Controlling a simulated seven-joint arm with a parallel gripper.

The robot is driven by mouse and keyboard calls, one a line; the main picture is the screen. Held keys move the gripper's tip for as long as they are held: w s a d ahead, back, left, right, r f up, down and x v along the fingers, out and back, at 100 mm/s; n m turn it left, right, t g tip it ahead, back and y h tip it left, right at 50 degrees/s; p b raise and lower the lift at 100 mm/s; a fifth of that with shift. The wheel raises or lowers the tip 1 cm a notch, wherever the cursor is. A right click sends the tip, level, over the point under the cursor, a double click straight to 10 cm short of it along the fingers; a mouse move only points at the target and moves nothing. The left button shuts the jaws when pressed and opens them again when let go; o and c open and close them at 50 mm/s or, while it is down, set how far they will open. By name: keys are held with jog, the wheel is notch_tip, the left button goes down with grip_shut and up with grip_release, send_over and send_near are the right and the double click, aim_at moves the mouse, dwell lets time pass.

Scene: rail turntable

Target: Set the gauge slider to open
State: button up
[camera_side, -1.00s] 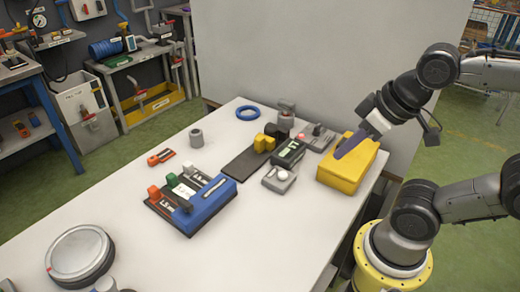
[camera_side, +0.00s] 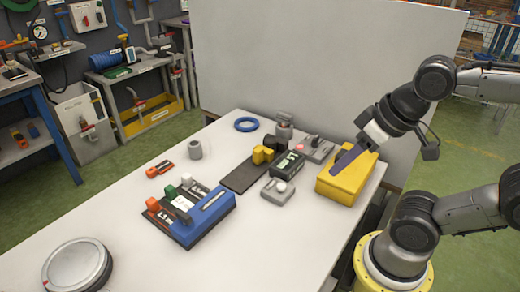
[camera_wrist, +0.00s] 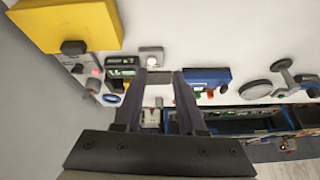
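I cannot tell for sure which part is the gauge slider. A dark flat rail (camera_side: 240,178) carries yellow blocks (camera_side: 262,155) at its far end, beside a black box with a lit green display (camera_side: 288,164). A blue block (camera_side: 212,205) in front has a slot and orange, green and white tabs along its side. My gripper (camera_side: 341,166) hangs over the yellow box, pointing down and left. In the wrist view my gripper (camera_wrist: 159,72) shows two fingers apart with nothing between them. The display box (camera_wrist: 122,66) and blue block (camera_wrist: 208,76) also show there.
The yellow box (camera_side: 335,190) stands at the table's right edge. A grey block with a white knob (camera_side: 278,191), a grey lever box (camera_side: 316,149) and a blue ring (camera_side: 246,124) surround the rail. A round silver-lidded thing (camera_side: 76,266) sits front left. The table's front middle is clear.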

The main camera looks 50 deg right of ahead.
jog(key=shift+o, duration=1.2)
jog(key=w+r+m, duration=0.4)
jog(key=r+m, duration=0.2)
jog(key=shift+w+d+r, duration=0.15)
jog(key=shift+w+d, duration=0.05)
jog(key=shift+w, duration=0.15)
jog(key=m+g, duration=0.5)
jog(key=m, duration=0.6)
send_over(258, 149)
notch_tip(258, 149, down, 8)
jog(key=f, duration=0.1)
notch_tip(258, 149, down, 13)
jog(key=shift+s+r, duration=0.1)
jog(key=shift+r, duration=0.1)
grip_shut()
